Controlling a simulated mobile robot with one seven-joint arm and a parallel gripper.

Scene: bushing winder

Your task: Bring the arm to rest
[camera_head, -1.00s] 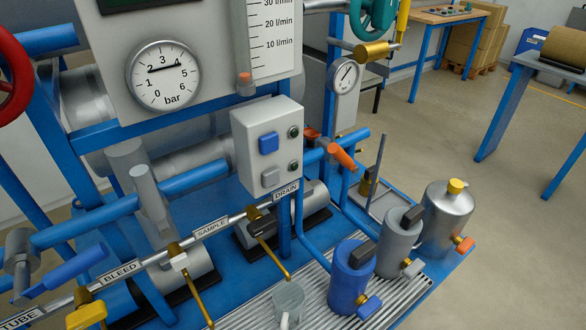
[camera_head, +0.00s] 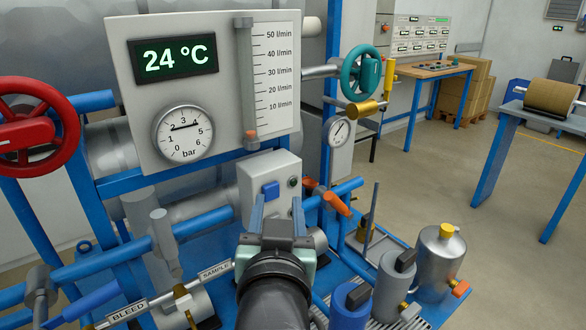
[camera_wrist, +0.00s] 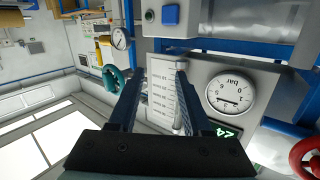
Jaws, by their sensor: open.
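My gripper (camera_head: 278,208) is in the lower middle of the head view, raised in front of the grey switch box (camera_head: 268,186). Its two blue fingers are apart, with nothing between them. In the wrist view my gripper (camera_wrist: 160,92) also shows open and empty. Behind it there are the flow scale (camera_wrist: 161,90) and the round pressure gauge (camera_wrist: 230,92), seen upside down. My arm covers part of the blue frame and the valve row in the head view.
A red handwheel (camera_head: 35,125) is at the left and a teal handwheel (camera_head: 361,74) at the upper middle. The panel (camera_head: 160,95) shows 24 °C. A blue can (camera_head: 350,308) and a silver can (camera_head: 440,262) stand at the lower right. Open floor (camera_head: 440,165) lies beyond.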

